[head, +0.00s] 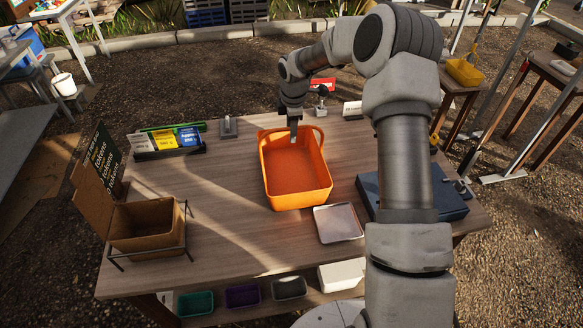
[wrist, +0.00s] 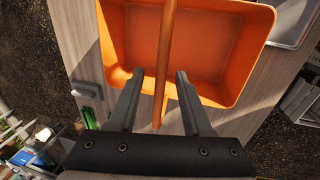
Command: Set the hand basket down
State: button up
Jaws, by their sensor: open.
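The orange hand basket (head: 297,200) sits upright on the wooden table (head: 220,220), empty inside. In the wrist view the basket (wrist: 235,85) fills the upper middle, and its handle bar (wrist: 165,65) runs between my two fingers. My gripper (head: 294,130) is at the far rim of the basket. In the wrist view my gripper's fingers (wrist: 160,75) are apart, with a gap on each side of the handle. The arm covers part of the table at the right.
A silver tray (head: 338,223) lies close to the basket's near right corner. A dark blue box (head: 440,203) is at the right, partly behind my arm. A brown bin (head: 142,232) stands at the left, and card boxes (head: 165,139) stand at the back left. The table left of the basket is clear.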

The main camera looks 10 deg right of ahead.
grip_shut()
dwell(1.4)
